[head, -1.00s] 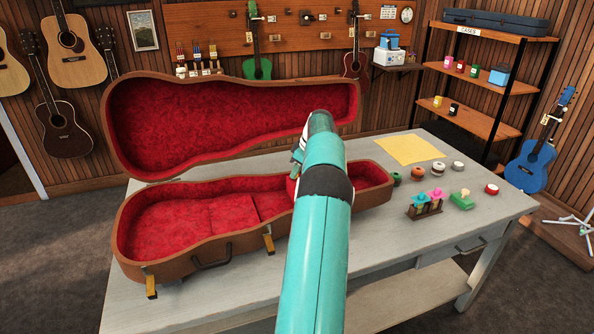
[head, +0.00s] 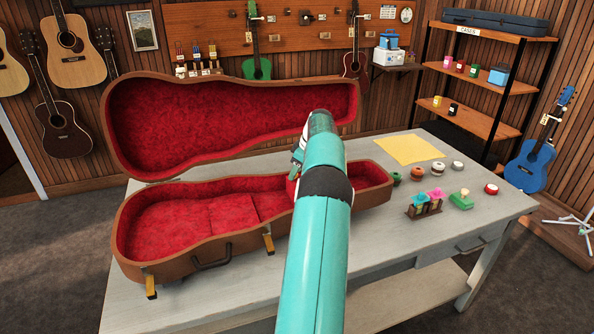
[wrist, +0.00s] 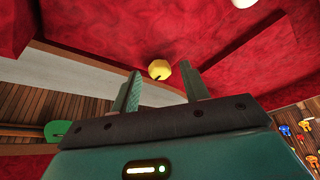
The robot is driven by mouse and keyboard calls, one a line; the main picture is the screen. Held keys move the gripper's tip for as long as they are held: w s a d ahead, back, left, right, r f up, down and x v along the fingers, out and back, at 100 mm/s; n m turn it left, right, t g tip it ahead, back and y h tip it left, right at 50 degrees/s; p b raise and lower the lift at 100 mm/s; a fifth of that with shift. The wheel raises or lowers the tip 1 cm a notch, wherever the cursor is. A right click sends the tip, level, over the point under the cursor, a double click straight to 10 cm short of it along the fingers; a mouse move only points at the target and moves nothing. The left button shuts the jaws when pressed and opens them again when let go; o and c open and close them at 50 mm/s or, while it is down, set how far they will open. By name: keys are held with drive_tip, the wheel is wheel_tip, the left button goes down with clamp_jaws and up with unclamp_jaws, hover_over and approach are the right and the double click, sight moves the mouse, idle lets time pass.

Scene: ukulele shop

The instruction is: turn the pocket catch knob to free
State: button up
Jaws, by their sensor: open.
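The pocket catch knob (wrist: 159,70) shows in the wrist view as a small yellow faceted knob with a dark mark on its face, set against the red lining. My gripper (wrist: 158,80) is open, with one finger on each side of the line to the knob. The knob appears just beyond the fingertips, between them; I cannot tell whether either finger touches it. In the head view the open instrument case (head: 225,247) lies on the table, and my arm reaches into its right part. My arm hides the knob and my fingers there.
The raised case lid (head: 122,150) stands behind my arm. The table's front right is clear.

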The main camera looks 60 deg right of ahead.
drive_tip(key=v, duration=1.3)
drive_tip(key=shift+s+r, duration=0.2)
drive_tip(key=shift+r, duration=0.05)
